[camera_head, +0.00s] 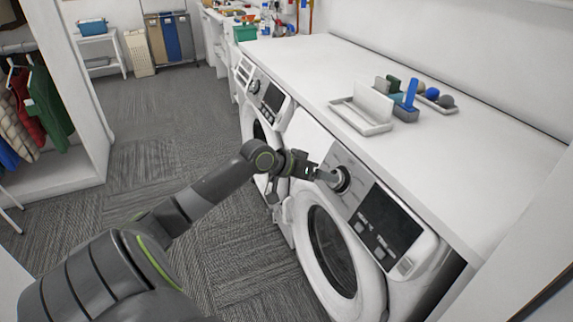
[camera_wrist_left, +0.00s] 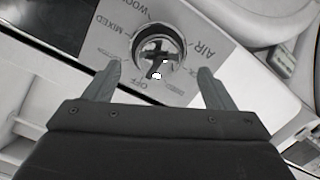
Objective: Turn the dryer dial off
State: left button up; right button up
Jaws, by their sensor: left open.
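The dryer (camera_head: 398,262) is the nearer of two white front-loading machines under the counter. Its dial (camera_head: 340,180) is a round knob at the left of the control panel. In the left wrist view the dial (camera_wrist_left: 158,52) shows a metallic rim and a dark centre, with the labels OFF, MIXED, WOOL and AIR around it. My left gripper (camera_head: 328,177) is at the dial in the head view. In the wrist view my left gripper (camera_wrist_left: 160,82) is open, its fingers spread on either side below the dial. Whether they touch it cannot be told. My right gripper is not seen.
The white counter (camera_head: 480,147) runs above the machines and holds a white tray (camera_head: 362,122) and small blue and grey items. A second machine (camera_head: 262,105) stands farther left. A clothes rack is at the far left. The carpet is clear.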

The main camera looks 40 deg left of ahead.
pick_arm(q)
jog(key=p+v, duration=0.1)
jog(key=v, duration=1.1)
jog(key=shift+s+r, duration=0.2)
jog(key=shift+s, duration=0.05)
